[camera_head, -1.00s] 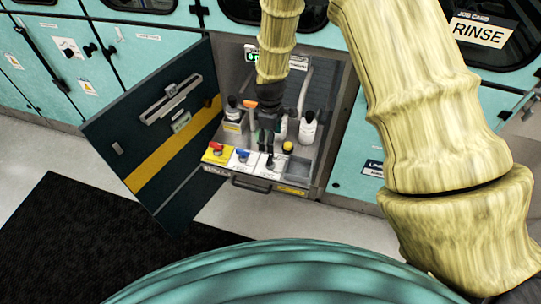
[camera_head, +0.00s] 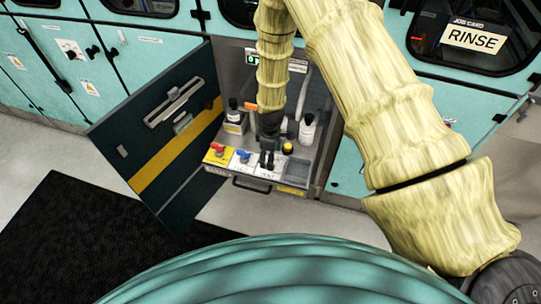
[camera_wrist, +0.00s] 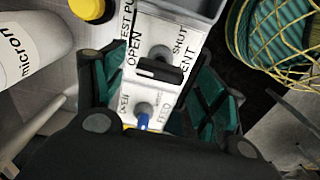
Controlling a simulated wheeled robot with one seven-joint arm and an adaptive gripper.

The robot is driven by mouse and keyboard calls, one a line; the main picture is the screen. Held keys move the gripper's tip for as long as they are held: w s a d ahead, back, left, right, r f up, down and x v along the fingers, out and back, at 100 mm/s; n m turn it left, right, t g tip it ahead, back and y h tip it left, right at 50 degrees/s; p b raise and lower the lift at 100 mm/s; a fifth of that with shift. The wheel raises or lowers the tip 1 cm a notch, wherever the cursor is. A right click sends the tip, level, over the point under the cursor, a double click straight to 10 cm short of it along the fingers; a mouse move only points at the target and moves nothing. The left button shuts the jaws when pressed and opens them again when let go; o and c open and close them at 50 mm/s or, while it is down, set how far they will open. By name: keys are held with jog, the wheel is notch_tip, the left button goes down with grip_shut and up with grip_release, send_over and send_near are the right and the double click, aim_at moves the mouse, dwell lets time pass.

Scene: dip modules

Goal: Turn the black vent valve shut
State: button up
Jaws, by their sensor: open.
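The black vent valve (camera_wrist: 160,68) shows in the wrist view as a grey hub with a black bar handle. Its bar lies across the picture, between the OPEN and SHUT marks on a white panel (camera_wrist: 180,27). My gripper (camera_wrist: 158,77) is open, with one green-padded finger on each side of the handle; I cannot tell whether either touches it. In the head view my gripper (camera_head: 267,158) points down over the white panel and largely hides the valve.
A blue-handled feed valve (camera_wrist: 143,120) sits close to the vent valve. A red valve (camera_head: 217,148), a yellow-capped item (camera_head: 287,148) and bottles (camera_head: 307,130) stand nearby. The open cabinet door (camera_head: 160,140) is at left. A grey tray (camera_head: 296,176) lies right of the panel.

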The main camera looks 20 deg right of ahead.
jog(key=shift+f, duration=0.55)
jog(key=c, duration=1)
